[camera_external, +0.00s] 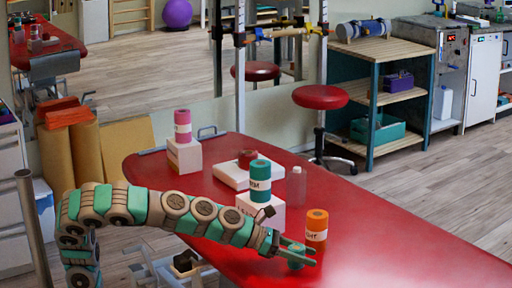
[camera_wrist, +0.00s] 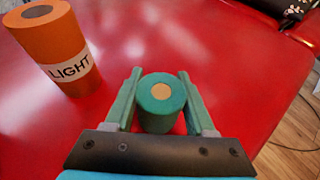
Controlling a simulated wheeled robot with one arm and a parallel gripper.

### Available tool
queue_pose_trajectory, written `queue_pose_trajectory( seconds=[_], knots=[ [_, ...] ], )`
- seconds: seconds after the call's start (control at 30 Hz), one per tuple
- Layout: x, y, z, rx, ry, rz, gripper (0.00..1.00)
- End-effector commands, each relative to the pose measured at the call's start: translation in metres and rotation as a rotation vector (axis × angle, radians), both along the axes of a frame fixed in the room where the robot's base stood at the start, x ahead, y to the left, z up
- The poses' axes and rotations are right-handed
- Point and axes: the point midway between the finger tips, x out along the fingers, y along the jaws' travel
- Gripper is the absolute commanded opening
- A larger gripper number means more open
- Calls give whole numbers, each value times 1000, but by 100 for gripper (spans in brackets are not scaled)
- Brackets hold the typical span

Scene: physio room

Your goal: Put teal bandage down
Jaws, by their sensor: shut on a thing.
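My gripper (camera_external: 297,251) is low over the red padded table (camera_external: 400,244). It is shut on a teal bandage roll (camera_external: 296,264). In the wrist view the teal bandage (camera_wrist: 155,120) stands end-up between the two fingers of my gripper (camera_wrist: 160,88), its tan core showing. I cannot tell whether its lower end touches the red surface. An orange roll (camera_external: 316,228) labelled LIGHT stands upright close by; it is at upper left in the wrist view (camera_wrist: 56,40).
Another teal roll (camera_external: 260,170) with a white label stands on a white box (camera_external: 268,214). A clear bottle (camera_external: 296,186), a low white box (camera_external: 231,177) with a red item, and a pink roll (camera_external: 183,133) on a white box stand behind. The table's right part is clear.

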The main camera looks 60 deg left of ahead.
Motion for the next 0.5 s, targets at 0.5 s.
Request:
queue_pose_trajectory(
  seconds=[0.5],
  knots=[
    [0, 0, -19, 0, -1, 0, 0]
  ],
)
